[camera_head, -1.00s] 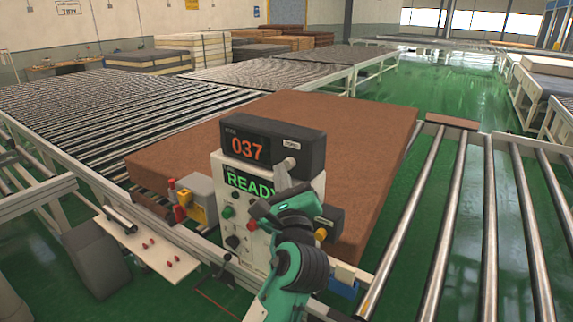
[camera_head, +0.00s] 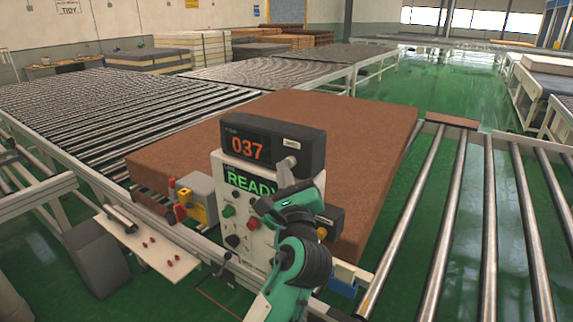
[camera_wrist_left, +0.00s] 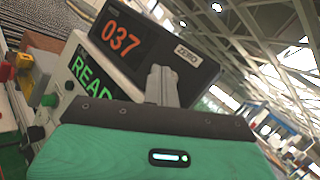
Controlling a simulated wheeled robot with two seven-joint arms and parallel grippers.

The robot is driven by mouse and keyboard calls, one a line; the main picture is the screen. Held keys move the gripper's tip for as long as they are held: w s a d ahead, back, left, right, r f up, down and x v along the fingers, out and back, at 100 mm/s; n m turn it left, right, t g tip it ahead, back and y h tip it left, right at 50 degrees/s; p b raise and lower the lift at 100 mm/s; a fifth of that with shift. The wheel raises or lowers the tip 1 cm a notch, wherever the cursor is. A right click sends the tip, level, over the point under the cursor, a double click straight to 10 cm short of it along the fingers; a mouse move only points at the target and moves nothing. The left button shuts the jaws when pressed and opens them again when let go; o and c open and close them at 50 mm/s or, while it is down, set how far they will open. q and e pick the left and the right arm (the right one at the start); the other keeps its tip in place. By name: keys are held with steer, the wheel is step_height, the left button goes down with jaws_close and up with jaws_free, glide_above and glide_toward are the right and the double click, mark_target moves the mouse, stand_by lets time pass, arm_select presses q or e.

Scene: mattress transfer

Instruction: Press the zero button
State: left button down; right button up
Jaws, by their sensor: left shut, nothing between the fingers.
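The dark display box (camera_head: 262,143) reads 037 in orange digits and sits on top of the pale control panel (camera_head: 260,239). At its right end is a small white button marked ZERO (camera_head: 292,145), which also shows in the left wrist view (camera_wrist_left: 187,53). My left gripper (camera_head: 289,163) is shut and empty. Its fingertips are just below the ZERO button in the head view, and to the lower left of it in the left wrist view (camera_wrist_left: 161,72). I cannot tell whether they touch the box. My right gripper is not in view.
A green READY screen (camera_head: 248,182) and several knobs are on the panel below. A brown mattress (camera_head: 350,130) lies behind it. A yellow-and-grey box with red parts (camera_head: 196,200) is at the left, and rollers (camera_head: 445,220) run at the right.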

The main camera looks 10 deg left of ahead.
arm_select(q)
steer(key=shift+w+d, duration=0.1)
steer(key=shift+w, duration=0.25)
stand_by(0.3)
steer(key=shift+s, duration=0.1)
steer(key=shift+s+a+p, duration=0.2)
steer(key=shift+s+p, duration=0.1)
steer(key=shift+s, duration=0.25)
steer(key=shift+s+a+p, duration=0.2)
steer(key=shift+s+p, duration=0.1)
steer(key=shift+s, duration=0.25)
steer(key=s, duration=0.1)
steer(key=s+a+p, duration=0.1)
steer(key=s, duration=0.2)
steer(key=shift+s+a+p, duration=0.35)
steer(key=shift+p, duration=0.05)
steer(key=shift+f, duration=0.1)
